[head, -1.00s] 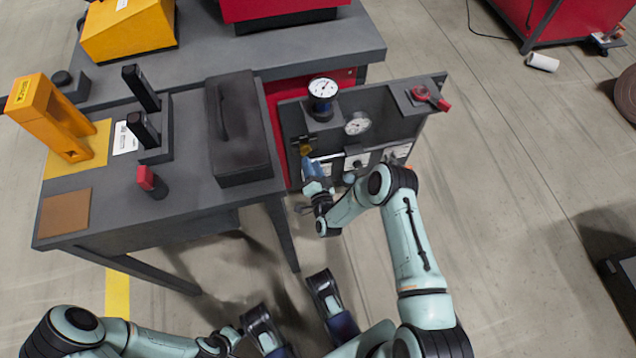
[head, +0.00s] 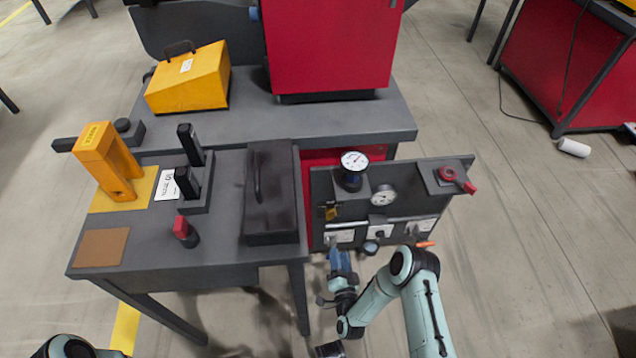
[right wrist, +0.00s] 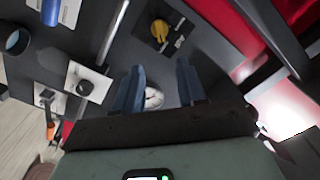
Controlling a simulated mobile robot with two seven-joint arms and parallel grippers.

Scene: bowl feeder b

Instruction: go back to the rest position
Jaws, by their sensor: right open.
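My right gripper (head: 340,258) shows blue fingers at the lower edge of a grey panel in the head view. In the right wrist view its two fingers (right wrist: 158,85) stand apart with nothing between them. Whether the fingertips touch the panel cannot be told. Part of my left arm (head: 68,346) shows at the bottom left; its gripper is not seen.
The grey panel (head: 415,200) carries gauges (head: 354,162), switch plates and a red handle (head: 458,181). Left of it, a grey table (head: 225,225) bears a yellow stand (head: 108,165), a dark case (head: 270,215) and a red-topped post (head: 184,229). Open floor (head: 530,270) lies to the right.

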